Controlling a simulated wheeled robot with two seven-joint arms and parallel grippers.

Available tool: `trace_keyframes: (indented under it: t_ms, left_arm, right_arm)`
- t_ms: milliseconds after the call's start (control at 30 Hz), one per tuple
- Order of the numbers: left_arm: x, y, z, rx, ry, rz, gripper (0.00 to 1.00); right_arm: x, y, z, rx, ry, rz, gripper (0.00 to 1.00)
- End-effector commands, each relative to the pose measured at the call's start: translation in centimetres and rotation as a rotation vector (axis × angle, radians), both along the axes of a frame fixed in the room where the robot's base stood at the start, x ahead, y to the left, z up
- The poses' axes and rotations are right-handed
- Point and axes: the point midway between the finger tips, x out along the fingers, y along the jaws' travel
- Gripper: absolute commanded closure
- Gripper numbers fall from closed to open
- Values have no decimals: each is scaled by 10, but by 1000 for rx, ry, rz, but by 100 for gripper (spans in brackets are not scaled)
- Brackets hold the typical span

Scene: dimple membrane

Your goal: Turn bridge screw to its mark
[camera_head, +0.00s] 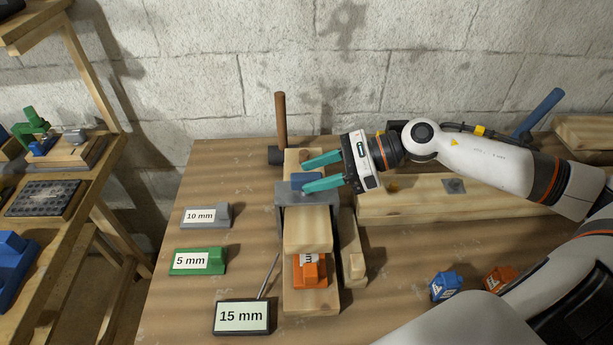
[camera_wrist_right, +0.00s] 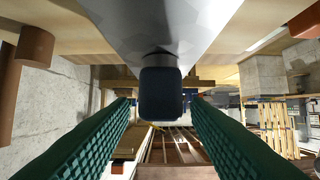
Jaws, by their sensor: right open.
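The bridge screw's dark blue head (camera_head: 308,179) sits on the grey metal bridge (camera_head: 293,197) across the wooden fixture. My right gripper (camera_head: 305,176) comes in from the right, with its teal fingers open around the blue head. In the right wrist view the screw head (camera_wrist_right: 160,95) lies between the fingers (camera_wrist_right: 161,98), with a gap visible on each side. The grey bridge (camera_wrist_right: 160,25) fills the top there. An orange gauge block (camera_head: 311,281) with a partly hidden label sits in the fixture below a wooden block (camera_head: 308,229). I cannot make out the mark. My left gripper is not in view.
A 15 mm sign (camera_head: 242,317), green 5 mm block (camera_head: 197,261) and grey 10 mm block (camera_head: 206,216) stand left. A mallet (camera_head: 281,122) stands behind the fixture. A long wooden beam (camera_head: 420,200) lies right. Small blue (camera_head: 445,287) and orange (camera_head: 499,279) items sit at front right.

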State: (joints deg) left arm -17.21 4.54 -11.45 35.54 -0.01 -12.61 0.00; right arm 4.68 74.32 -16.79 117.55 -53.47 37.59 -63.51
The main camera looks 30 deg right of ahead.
Motion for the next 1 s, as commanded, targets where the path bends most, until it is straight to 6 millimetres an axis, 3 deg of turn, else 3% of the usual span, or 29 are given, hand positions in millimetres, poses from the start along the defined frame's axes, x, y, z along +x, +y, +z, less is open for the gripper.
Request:
trace_keyframes:
  t_ms: [200,567,833,1000]
  left_arm:
    - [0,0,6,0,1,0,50]
    - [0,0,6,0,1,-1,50]
    - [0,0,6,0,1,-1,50]
    - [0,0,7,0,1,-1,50]
  right_arm:
    - [8,16,-5,2,-2,0,56]
    - [9,19,-8,0,0,1,56]
    - [9,19,-8,0,0,1,99]
    - [9,19,-8,-1,1,-4,100]
